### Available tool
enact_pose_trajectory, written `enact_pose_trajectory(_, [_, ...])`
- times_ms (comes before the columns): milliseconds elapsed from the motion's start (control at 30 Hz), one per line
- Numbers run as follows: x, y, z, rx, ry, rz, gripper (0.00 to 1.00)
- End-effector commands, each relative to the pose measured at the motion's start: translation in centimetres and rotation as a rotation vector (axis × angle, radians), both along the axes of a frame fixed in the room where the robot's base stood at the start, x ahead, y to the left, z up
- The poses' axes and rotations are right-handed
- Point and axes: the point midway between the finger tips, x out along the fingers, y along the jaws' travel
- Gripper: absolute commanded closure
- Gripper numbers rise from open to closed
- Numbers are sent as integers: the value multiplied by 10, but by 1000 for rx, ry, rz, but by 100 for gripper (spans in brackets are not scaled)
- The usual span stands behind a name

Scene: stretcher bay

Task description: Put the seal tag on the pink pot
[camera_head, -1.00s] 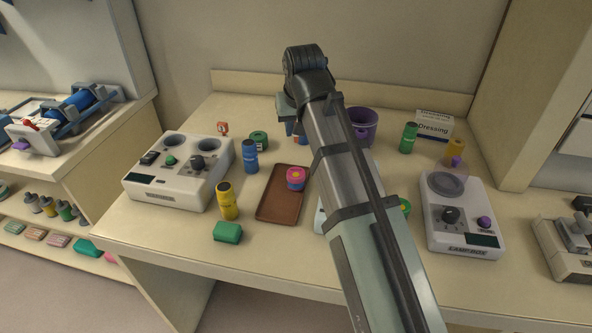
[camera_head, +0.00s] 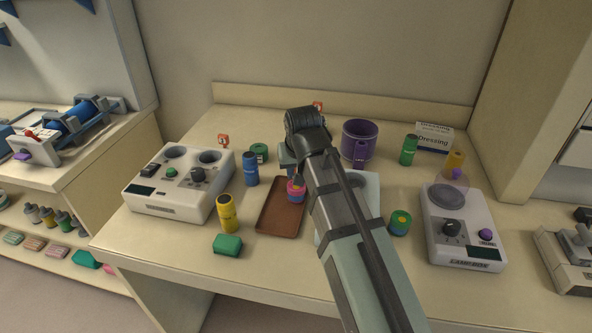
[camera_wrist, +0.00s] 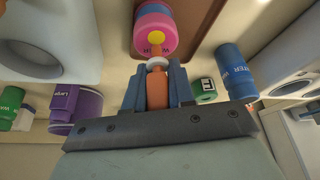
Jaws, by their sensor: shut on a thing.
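The pink pot (camera_head: 296,191) stands on a brown tray (camera_head: 276,215), partly behind my arm. In the wrist view the pink pot (camera_wrist: 160,28) is just beyond my fingertips and shows a yellow spot. My gripper (camera_wrist: 158,80) is shut on an orange piece (camera_wrist: 158,92) with a whitish ring at its tip, apparently the seal tag. The ring overlaps the pot's lower edge in that view; I cannot tell whether they touch. In the head view my gripper (camera_head: 289,160) is just above and behind the pot, and the held piece is mostly hidden.
A blue bottle (camera_head: 251,169) and a yellow bottle (camera_head: 228,213) stand left of the tray. A white device (camera_head: 178,185) is at left, another (camera_head: 463,225) at right. A purple bucket (camera_head: 368,134) is behind my arm. Small orange tags stand at the back left (camera_head: 223,141) and back (camera_head: 318,105).

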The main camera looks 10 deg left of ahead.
Motion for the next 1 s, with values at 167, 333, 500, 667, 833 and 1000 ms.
enact_pose_trajectory(167, [0,0,-2,0,0,0,100])
enact_pose_trajectory(333, [0,0,-3,0,0,0,100])
enact_pose_trajectory(500, [0,0,-5,0,1,0,68])
enact_pose_trajectory(667, [0,0,-5,0,1,0,53])
enact_pose_trajectory(833, [0,0,-5,0,0,0,51])
enact_pose_trajectory(1000, [0,0,-2,0,0,0,51])
